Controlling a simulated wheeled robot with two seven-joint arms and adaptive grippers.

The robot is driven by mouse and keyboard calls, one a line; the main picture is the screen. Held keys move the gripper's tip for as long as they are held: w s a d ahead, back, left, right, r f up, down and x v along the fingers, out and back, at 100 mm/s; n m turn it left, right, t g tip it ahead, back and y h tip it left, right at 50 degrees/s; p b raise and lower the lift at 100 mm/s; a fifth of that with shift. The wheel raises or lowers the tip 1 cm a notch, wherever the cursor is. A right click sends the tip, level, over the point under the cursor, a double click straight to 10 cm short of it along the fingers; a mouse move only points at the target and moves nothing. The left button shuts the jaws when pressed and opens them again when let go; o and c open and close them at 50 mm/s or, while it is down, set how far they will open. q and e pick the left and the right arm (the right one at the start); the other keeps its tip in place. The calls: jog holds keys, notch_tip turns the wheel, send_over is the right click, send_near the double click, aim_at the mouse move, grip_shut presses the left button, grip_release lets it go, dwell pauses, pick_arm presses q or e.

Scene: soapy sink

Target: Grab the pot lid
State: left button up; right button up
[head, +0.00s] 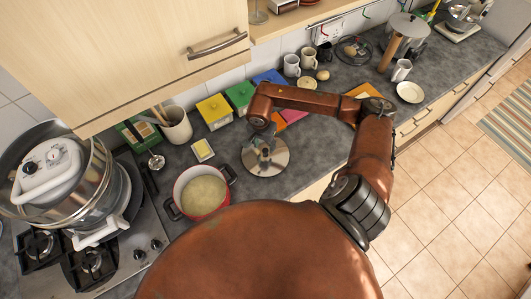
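A round, shiny metal lid (279,163) lies on or just above the grey countertop, right of the red pot. My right arm comes in from the right and bends down over it. My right gripper (264,146) is at the middle of the lid, seen from above. Its fingertips and the lid's knob cannot be made out, so I cannot tell whether it grips the lid. The red pot (203,195) is uncovered and holds something pale yellow. My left gripper is not in view.
A large glass-and-metal cooker (50,170) stands over the hob (135,250) at left. A butter dish (203,149), a utensil crock (176,125) and a yellow canister (214,111) stand behind the red pot. A glass lid (352,50) lies at the back. An upper cabinet (120,50) overhangs the counter.

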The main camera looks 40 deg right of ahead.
aim_at(265, 150)
jog(key=f, duration=0.2)
jog(key=f+p, duration=0.1)
jog(key=shift+d+f, duration=0.3)
jog(key=shift+f, duration=0.35)
jog(key=shift+c, duration=0.3)
jog(key=c, duration=0.8)
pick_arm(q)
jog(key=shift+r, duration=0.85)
pick_arm(e)
grip_shut()
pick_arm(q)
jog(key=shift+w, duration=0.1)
